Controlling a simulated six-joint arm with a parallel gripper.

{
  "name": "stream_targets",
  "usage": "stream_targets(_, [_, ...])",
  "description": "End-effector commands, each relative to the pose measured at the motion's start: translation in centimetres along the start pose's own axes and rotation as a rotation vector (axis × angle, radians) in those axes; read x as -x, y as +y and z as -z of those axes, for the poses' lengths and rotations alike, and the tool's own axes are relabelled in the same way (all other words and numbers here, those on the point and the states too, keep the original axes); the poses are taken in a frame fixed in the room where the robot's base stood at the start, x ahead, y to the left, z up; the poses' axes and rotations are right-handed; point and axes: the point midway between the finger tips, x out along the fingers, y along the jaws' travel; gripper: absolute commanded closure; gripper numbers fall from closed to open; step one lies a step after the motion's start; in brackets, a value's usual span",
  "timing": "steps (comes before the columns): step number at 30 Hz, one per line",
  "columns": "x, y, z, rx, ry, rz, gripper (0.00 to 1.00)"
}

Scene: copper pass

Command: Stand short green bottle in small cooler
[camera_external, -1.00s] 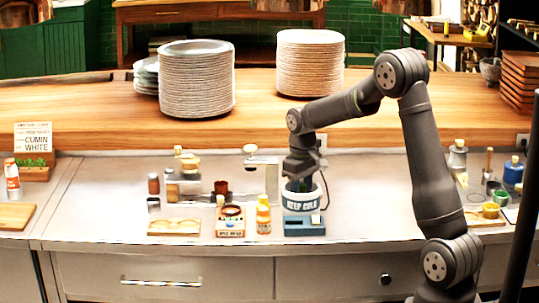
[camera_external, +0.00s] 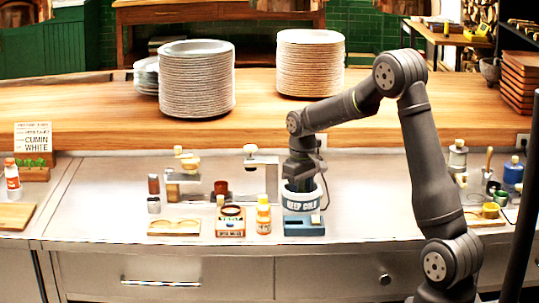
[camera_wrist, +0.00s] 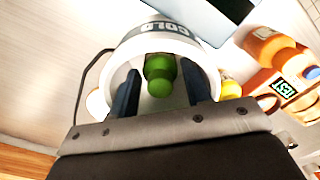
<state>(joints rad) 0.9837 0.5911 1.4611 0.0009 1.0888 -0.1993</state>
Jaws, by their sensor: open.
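The small cooler (camera_external: 302,203) is a white round tub with a "KEEP COLD" label, behind a blue block on the steel counter. It also shows in the wrist view (camera_wrist: 178,36). The short green bottle (camera_wrist: 160,76) is inside its rim, neck toward the wrist camera, and looks roughly upright. The external view hides the bottle. My gripper (camera_external: 302,186) points down into the cooler's mouth. In the wrist view its two dark fingers (camera_wrist: 160,90) are open, one each side of the bottle, with gaps showing. The bottle's base is hidden.
An orange-yellow bottle (camera_external: 263,214) and a small boxed device (camera_external: 230,222) stand close left of the cooler. A grey stand (camera_external: 262,172) is just behind left. Stacked plates (camera_external: 197,78) are on the wooden ledge behind. The counter right of the cooler (camera_external: 365,200) is clear.

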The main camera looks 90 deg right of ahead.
Motion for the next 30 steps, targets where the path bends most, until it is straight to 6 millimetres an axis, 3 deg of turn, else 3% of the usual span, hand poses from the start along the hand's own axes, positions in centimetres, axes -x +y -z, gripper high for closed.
stream_targets(9, [7.0,0.0,0.1,0.000,0.007,-0.001,0.56])
stream_targets(15, [10.0,0.0,0.0,0.000,0.004,-0.001,0.56])
stream_targets(21, [11.0,0.0,0.0,0.000,0.002,0.000,0.56])
stream_targets(30, [10.9,0.0,0.0,0.000,0.001,0.000,0.56])
